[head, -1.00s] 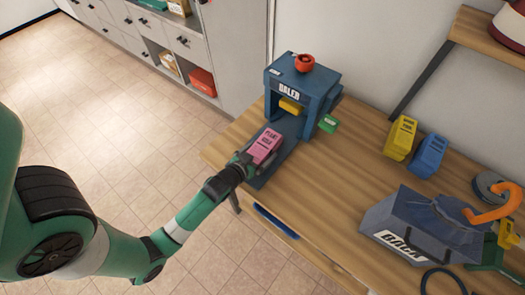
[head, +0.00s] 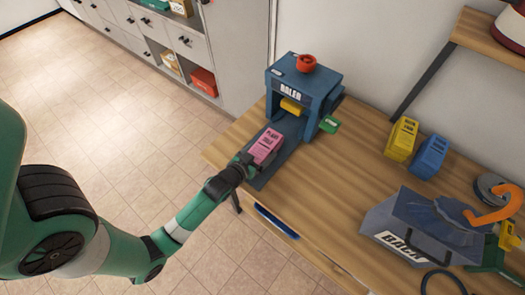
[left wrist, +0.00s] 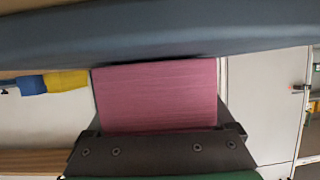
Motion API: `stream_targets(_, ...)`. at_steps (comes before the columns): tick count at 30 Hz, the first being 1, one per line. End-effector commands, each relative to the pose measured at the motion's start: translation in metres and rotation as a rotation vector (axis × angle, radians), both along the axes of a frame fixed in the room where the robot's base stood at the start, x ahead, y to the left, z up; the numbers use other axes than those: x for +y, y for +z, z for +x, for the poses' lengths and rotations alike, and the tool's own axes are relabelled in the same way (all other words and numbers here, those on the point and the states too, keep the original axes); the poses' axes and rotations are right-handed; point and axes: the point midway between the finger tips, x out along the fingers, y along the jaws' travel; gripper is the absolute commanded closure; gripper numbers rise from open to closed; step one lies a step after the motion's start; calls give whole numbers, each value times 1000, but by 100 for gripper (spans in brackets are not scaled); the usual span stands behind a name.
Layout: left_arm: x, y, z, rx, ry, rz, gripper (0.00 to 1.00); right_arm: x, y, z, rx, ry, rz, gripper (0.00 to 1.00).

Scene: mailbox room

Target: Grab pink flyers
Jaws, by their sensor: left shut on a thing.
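The pink flyers (head: 267,145) are a pink bundle with dark print on top, at the near end of the blue baler's tray (head: 283,152). My left gripper (head: 246,163) is at the bundle's near side and is shut on it. In the left wrist view the pink bundle (left wrist: 157,95) sticks out from my gripper (left wrist: 158,135), close to a blue-grey surface. I cannot tell whether the bundle rests on the tray or is just above it. The blue baler (head: 302,90) has a red knob on top. My right gripper is not in view.
A green tag (head: 329,124) is beside the baler. The table's middle is clear.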

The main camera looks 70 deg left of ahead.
Motion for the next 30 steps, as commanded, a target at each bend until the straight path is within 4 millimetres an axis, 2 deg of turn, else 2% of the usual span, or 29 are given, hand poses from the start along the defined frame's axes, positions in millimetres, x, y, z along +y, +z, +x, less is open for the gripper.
stream_targets(7,0,37,1,-7,-1,3,99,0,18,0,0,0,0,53)
stream_targets(14,-24,96,-45,-2,-1,2,99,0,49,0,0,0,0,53)
stream_targets(18,-43,109,-82,1,-1,0,99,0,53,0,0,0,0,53)
stream_targets(21,-54,118,-101,1,-1,-1,99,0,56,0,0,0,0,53)
stream_targets(25,-62,126,-117,-1,-1,2,99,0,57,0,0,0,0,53)
stream_targets(30,-66,129,-124,-3,-1,1,99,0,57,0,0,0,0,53)
